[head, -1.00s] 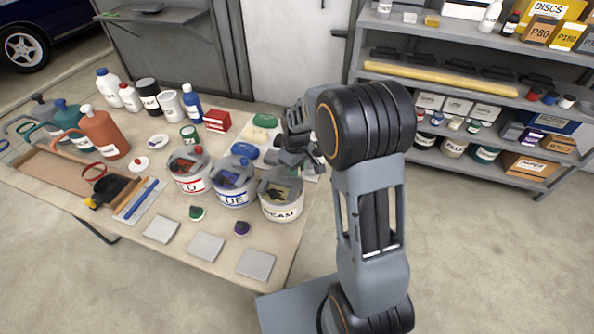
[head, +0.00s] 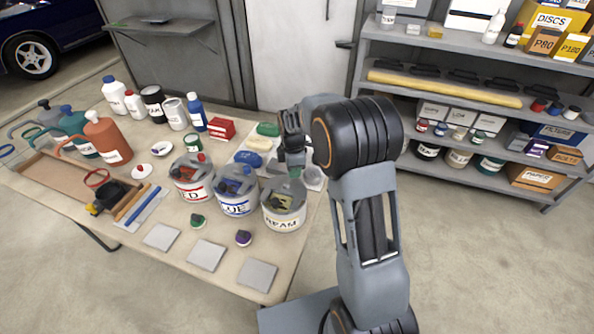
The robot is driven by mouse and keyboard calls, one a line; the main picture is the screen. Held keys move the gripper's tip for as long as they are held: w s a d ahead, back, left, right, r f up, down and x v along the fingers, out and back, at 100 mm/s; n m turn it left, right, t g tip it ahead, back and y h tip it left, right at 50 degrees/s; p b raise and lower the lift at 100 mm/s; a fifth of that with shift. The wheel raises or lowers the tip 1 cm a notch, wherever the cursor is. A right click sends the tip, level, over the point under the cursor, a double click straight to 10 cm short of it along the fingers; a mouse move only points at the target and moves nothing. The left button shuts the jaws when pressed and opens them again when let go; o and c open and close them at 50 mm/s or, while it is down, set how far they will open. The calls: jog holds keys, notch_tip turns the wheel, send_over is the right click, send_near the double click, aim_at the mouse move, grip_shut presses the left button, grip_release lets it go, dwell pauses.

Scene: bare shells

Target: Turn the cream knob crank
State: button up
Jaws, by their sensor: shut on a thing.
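The cream tub (head: 283,219), a grey-white pail whose partly hidden label ends in "EAM", stands at the table's right side. Its open top shows a dark and yellowish inside (head: 281,202). My gripper (head: 294,168) points down over the tub's back right rim. It is shut on a small knob there, the crank's knob as far as I can tell; the fingers hide most of it. A small grey-green bit (head: 295,173) shows at the fingertips. The crank's arm is hard to make out.
The blue tub (head: 237,204) and red tub (head: 192,190) stand close to the left. Coloured oval blocks (head: 259,144) lie behind. A loaded shelf (head: 480,120) stands at the right.

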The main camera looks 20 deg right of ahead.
jog(key=n, duration=0.1)
jog(key=a+n, duration=0.1)
jog(key=n, duration=0.1)
jog(key=w+n, duration=0.1)
jog(key=shift+a+n, duration=0.25)
jog(key=shift+n, duration=0.05)
jog(key=n, duration=0.1)
jog(key=a+n, duration=0.1)
jog(key=n, duration=0.1)
jog(key=a+n, duration=0.1)
jog(key=n, duration=0.1)
jog(key=shift+w+b, duration=0.15)
jog(key=shift+b, duration=0.15)
jog(key=shift+f+n, duration=0.1)
jog(key=shift+n, duration=0.2)
jog(key=o, duration=0.9)
jog(key=shift+o, duration=0.2)
jog(key=shift+r, duration=0.2)
notch_tip(320, 180, up, 14)
jog(key=shift+f, duration=0.2)
